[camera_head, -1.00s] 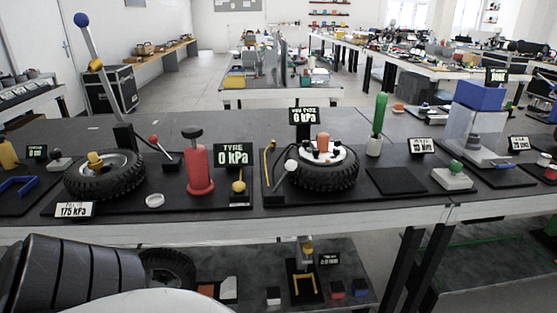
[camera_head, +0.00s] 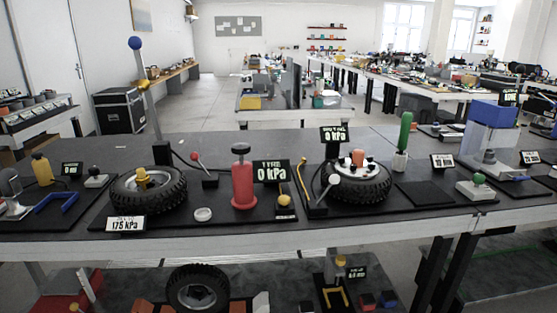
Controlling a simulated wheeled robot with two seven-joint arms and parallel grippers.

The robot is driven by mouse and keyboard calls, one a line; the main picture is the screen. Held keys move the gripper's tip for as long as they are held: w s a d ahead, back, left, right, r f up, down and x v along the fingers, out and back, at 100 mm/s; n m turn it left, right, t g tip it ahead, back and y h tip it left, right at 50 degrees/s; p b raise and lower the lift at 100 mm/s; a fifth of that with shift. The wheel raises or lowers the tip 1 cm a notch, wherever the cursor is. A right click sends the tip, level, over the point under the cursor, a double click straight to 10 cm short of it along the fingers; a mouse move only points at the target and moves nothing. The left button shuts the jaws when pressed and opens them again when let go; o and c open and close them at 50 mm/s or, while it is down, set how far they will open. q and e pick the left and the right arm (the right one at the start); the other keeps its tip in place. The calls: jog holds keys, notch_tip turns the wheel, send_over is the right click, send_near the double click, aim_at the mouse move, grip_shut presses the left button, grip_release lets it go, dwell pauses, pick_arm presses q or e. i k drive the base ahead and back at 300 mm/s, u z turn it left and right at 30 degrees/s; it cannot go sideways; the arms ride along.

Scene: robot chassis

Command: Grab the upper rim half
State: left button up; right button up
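A black tyre (camera_head: 372,191) lies flat on the right mat of the bench. A pale rim part (camera_head: 376,173) with dark knobs sits on top of it, and an orange cylinder (camera_head: 358,157) stands at its middle. A second black tyre (camera_head: 150,199) lies on the left mat, with a silver rim and a yellow fitting (camera_head: 143,177) in its centre. I cannot tell for certain which rim part is the upper half. Neither of my grippers shows in the head view.
A red pump-like cylinder (camera_head: 243,185), a white ring (camera_head: 203,214) and a blue-knobbed lever (camera_head: 142,85) stand near the tyres. A green-handled tool (camera_head: 403,139) is to the right. Below, a lower shelf holds another wheel (camera_head: 197,289) and small blocks.

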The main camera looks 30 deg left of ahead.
aim_at(356, 165)
jog(key=u, duration=1.05)
jog(key=i, duration=0.4)
